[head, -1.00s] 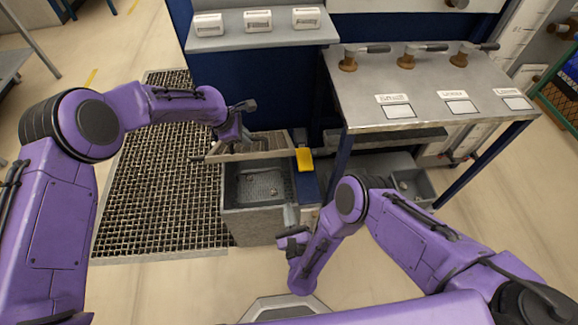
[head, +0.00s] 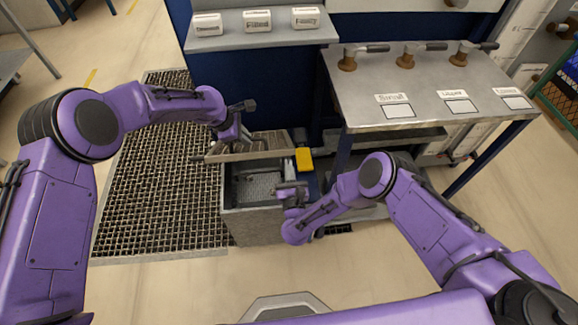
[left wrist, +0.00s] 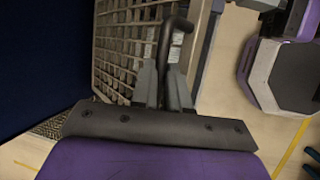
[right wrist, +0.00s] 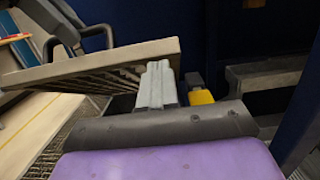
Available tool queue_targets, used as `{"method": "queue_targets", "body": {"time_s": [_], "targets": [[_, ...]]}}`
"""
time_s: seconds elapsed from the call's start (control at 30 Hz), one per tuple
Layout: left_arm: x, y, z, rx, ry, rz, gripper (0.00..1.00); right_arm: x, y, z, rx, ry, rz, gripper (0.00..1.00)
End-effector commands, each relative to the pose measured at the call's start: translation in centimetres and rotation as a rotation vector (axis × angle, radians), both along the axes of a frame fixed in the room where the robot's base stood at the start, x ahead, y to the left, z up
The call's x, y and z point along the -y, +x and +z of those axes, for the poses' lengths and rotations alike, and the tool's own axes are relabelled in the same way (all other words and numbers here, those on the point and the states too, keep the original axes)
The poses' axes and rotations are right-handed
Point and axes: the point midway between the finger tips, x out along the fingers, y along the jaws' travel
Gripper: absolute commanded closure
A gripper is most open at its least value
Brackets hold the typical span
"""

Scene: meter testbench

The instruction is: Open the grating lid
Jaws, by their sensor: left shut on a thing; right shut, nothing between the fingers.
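The grating lid (head: 262,146) is tilted up over the back of the grey box (head: 250,222), and the box's opening shows beneath it. My left gripper (head: 243,133) is at the lid. In the left wrist view my left gripper (left wrist: 163,85) is shut on the dark bent handle (left wrist: 170,42), with the lid's slats (left wrist: 118,45) beside it. My right gripper (head: 281,190) is shut and empty over the right part of the box opening. In the right wrist view its closed fingers (right wrist: 157,85) overlap the edge of the raised lid (right wrist: 100,62); contact is unclear.
A yellow object (head: 304,159) sits just right of the box. A steel table (head: 425,90) with several valve-like handles stands to the right. A shelf with labelled blocks (head: 257,21) is behind. Floor grating (head: 150,190) lies to the left.

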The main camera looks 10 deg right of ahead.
Motion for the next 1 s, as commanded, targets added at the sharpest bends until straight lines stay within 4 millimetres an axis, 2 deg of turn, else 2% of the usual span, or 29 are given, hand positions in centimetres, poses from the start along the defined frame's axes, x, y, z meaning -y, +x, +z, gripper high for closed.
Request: {"method": "queue_targets", "body": {"time_s": [0.03,0.43,0.63,0.87,0.9,0.97,1.0], "targets": [[-0.5,0.2,-0.3,0.004,0.005,0.010,1.00,0.0,0.2,0.2,0.000,0.000,-0.001,1.00],[-0.5,0.2,-0.3,0.004,0.005,0.010,1.00,0.0,0.5,0.6,0.000,0.000,-0.001,1.00],[-0.5,0.2,-0.3,0.003,0.005,0.011,1.00,0.0,1.6,2.3,0.001,0.000,0.000,1.00],[-0.5,-0.2,-0.6,-0.006,0.005,0.008,1.00,-0.1,1.8,2.6,0.006,0.001,0.000,1.00],[-0.5,-0.2,-0.6,-0.007,0.007,0.007,0.79,-0.1,1.9,2.7,0.007,0.001,0.000,1.00],[-0.5,-0.3,-0.6,-0.009,0.006,0.006,0.60,-0.1,1.9,2.7,0.007,0.000,0.000,1.00],[-0.5,-0.3,-0.6,-0.009,0.006,0.005,0.60,-0.1,1.9,2.7,0.007,0.000,0.000,1.00]]}}
